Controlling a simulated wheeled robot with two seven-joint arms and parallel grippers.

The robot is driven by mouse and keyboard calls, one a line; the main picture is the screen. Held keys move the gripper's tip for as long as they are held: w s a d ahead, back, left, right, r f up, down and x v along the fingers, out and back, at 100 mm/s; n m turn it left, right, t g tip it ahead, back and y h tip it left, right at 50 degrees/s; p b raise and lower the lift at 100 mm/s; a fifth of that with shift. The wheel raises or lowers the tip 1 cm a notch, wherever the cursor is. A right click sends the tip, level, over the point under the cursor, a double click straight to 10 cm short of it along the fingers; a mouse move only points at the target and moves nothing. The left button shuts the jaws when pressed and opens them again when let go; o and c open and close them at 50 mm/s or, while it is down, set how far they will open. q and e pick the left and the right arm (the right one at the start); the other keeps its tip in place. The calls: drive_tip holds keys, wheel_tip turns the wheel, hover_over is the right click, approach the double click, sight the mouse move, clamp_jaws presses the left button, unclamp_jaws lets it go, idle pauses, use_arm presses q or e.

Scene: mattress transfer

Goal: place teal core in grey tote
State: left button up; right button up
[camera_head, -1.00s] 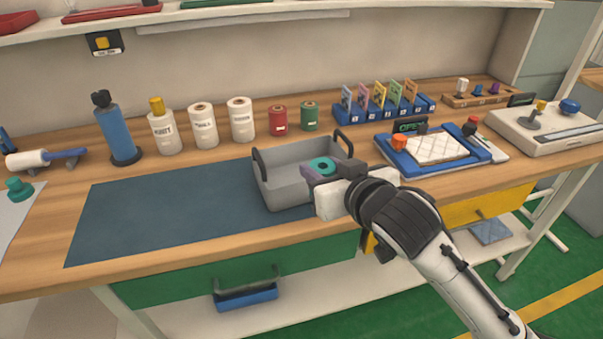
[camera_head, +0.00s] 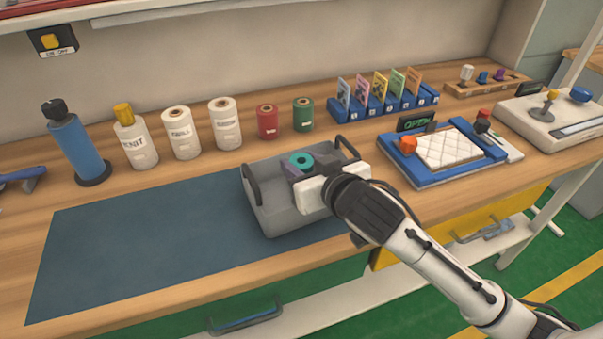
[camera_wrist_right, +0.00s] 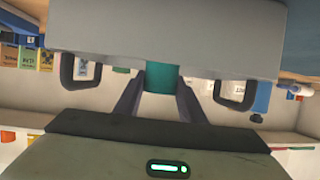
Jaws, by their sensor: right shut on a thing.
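The teal core (camera_head: 301,160) is a short ring held between the fingers of my right gripper (camera_head: 298,168), over the grey tote. In the right wrist view the teal core (camera_wrist_right: 161,78) shows between the two dark fingers (camera_wrist_right: 160,95), its far part hidden by a grey surface. The grey tote (camera_head: 290,212) stands on the right part of the dark blue mat, with a dark handle at each end. My gripper and wrist cover part of its right side. I cannot tell how far down inside the tote the core is. My left gripper is not in view.
The dark blue mat (camera_head: 140,245) is bare left of the tote. Several bottles and spools, such as the white spool (camera_head: 225,124), stand behind. A blue tray (camera_head: 440,170) with a white quilted pad lies to the right. A blue card rack (camera_head: 385,105) stands at the back.

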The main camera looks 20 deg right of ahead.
wheel_tip(320, 180, down, 2)
drive_tip(key=shift+f, duration=0.3)
drive_tip(key=o, duration=1)
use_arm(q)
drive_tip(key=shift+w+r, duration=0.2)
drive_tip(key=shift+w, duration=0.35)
use_arm(e)
drive_tip(key=shift+o, duration=0.2)
drive_tip(key=shift+s, duration=0.25)
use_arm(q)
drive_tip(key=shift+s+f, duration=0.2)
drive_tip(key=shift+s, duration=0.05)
use_arm(e)
drive_tip(key=v, duration=1.1)
drive_tip(key=shift+s+r, duration=0.2)
drive_tip(key=shift+r, duration=0.1)
